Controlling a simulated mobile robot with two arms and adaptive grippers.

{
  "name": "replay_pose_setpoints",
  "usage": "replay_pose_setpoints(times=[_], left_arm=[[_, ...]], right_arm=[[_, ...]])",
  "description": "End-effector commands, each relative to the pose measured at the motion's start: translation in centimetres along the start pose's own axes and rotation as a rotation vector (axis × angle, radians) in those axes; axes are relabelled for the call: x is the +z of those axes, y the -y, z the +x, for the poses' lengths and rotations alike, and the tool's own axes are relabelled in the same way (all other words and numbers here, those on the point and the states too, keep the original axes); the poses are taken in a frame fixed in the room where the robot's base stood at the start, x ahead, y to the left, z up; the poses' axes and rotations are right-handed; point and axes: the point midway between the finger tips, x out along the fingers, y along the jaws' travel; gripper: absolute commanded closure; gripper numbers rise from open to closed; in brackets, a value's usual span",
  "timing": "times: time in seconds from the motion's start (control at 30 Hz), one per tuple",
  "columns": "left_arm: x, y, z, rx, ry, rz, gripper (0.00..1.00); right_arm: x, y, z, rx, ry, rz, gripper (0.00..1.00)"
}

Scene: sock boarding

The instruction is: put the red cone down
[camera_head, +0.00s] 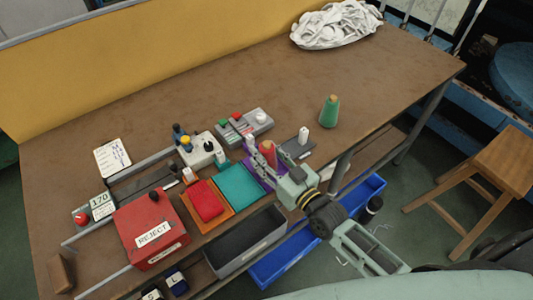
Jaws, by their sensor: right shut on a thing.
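The red cone (267,151) is upright between the fingers of my right gripper (268,162), which is shut on it. My right arm comes in from the lower right. The cone is over or at the purple tray (249,170) near the table's front edge. The gripper hides the cone's lower part, so I cannot tell if its base touches anything. My left gripper is not in view.
A teal pad (238,184), a grey switch box (245,126) and a red REJECT box (150,228) are nearby. The table's back middle is clear. A white heap (336,25) lies far back.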

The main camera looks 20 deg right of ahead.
Motion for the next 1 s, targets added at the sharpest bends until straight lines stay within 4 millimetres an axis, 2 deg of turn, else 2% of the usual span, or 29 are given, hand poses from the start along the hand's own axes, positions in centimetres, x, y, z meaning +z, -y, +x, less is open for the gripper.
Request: replay_pose_setpoints(times=[0.03,0.23,0.6,0.77,1.0], left_arm=[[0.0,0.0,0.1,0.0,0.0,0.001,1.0],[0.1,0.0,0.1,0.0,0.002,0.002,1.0],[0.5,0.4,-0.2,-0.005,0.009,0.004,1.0],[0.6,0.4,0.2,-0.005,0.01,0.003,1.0],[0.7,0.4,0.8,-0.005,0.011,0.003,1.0]], right_arm=[[0.1,0.0,0.0,0.0,0.0,0.0,0.59],[0.1,0.0,0.0,0.0,0.001,0.0,0.42],[-0.3,0.0,-0.1,0.0,0.001,0.0,0.42],[0.0,0.0,-2.5,0.0,0.004,0.001,0.42],[0.1,0.1,-7.8,0.0,0.006,0.0,0.42]])
